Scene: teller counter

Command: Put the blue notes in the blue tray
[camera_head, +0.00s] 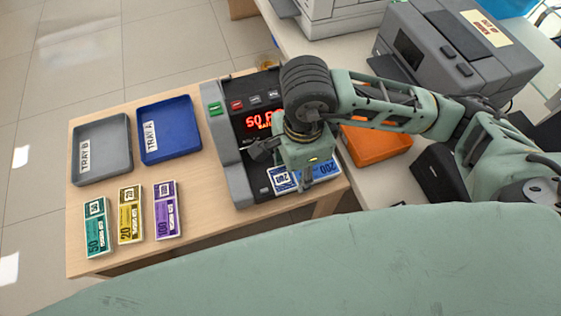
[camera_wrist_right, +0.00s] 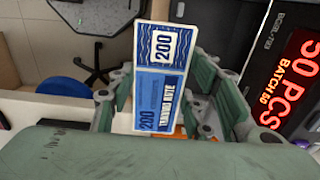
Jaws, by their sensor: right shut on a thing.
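My right gripper (camera_head: 300,172) is shut on the blue notes (camera_head: 284,181), a blue-and-white bundle marked 200. It holds them at the front of the counting machine, and part of the bundle is hidden behind the gripper. In the right wrist view the blue notes (camera_wrist_right: 161,82) stand out between the fingers. The blue tray (camera_head: 168,128), labelled TRAY A, lies empty on the wooden table, left of the machine and apart from the gripper. My left gripper is not in view.
A grey tray (camera_head: 102,150) labelled TRAY B is left of the blue tray. Green (camera_head: 97,228), yellow (camera_head: 130,214) and purple (camera_head: 166,209) bundles lie in front. The counting machine (camera_head: 232,150) shows a red display. An orange tray (camera_head: 375,146) and a grey printer (camera_head: 450,55) are to the right.

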